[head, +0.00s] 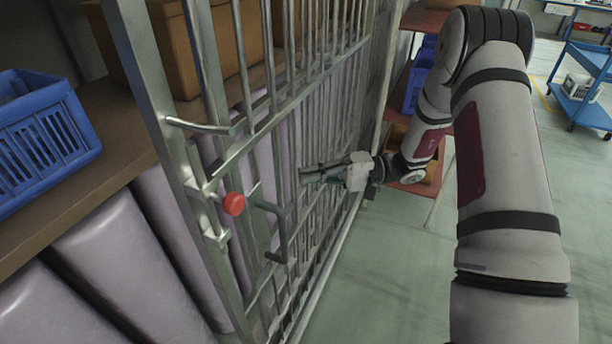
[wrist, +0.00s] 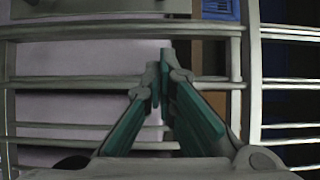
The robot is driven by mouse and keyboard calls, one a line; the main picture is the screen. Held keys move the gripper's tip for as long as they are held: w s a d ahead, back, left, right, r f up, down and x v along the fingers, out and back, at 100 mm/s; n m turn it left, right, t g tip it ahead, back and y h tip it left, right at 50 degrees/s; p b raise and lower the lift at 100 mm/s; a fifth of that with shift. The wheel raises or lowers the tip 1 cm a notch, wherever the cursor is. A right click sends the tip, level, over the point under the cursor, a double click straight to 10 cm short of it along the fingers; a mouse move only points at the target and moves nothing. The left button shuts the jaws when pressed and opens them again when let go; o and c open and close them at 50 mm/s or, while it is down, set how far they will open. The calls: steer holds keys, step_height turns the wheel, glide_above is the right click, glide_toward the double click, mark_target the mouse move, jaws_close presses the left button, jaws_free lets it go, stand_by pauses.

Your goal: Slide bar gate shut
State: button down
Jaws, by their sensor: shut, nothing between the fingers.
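The grey metal bar gate (head: 262,125) runs away from me through the middle of the head view. Its near upright stands beside a metal post (head: 160,90), with a narrow gap showing between them. My gripper (head: 304,175) is beside the bars, right of and beyond the knob and handle. In the wrist view its green-sided fingers (wrist: 161,78) converge at the tips in front of the bars, empty. Whether they touch a bar is unclear.
Behind the bars are pale lilac padded rolls (head: 110,250) and a wooden shelf (head: 110,140) with a blue crate (head: 45,140) and cardboard boxes. The floor (head: 400,280) right of the gate is open. A blue cart (head: 590,85) stands far right.

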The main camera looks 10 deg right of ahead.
steer(key=a+p, duration=0.1)
steer(key=a, duration=0.6)
steer(key=shift+w+a, duration=0.2)
steer(key=shift+a, duration=0.15)
